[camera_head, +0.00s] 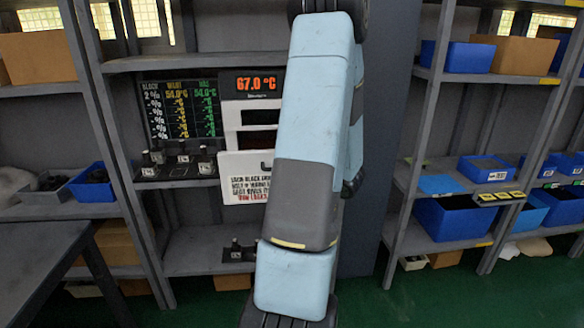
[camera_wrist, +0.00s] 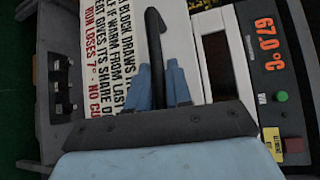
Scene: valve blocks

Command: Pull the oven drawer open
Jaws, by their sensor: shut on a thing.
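The white oven (camera_head: 243,122) stands on the shelf in the head view, partly hidden behind my arm. Its drawer front (camera_head: 240,163) is a white panel with black and red lettering, low on the oven. In the wrist view the lettered panel (camera_wrist: 115,40) appears turned sideways. A dark bar handle (camera_wrist: 154,32) stands out on it. My gripper (camera_wrist: 172,72) has its blue fingers shut on this handle. The fingers are hidden behind my arm in the head view. I cannot tell whether the drawer is out at all.
The oven's display (camera_head: 255,83) reads 67.0 °C. A green button (camera_wrist: 281,96) and a red button (camera_wrist: 293,145) sit beside it. Several valve blocks (camera_head: 183,158) stand on the shelf left of the oven. Blue bins (camera_head: 452,217) fill the right shelves. A dark table (camera_head: 40,265) is at left.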

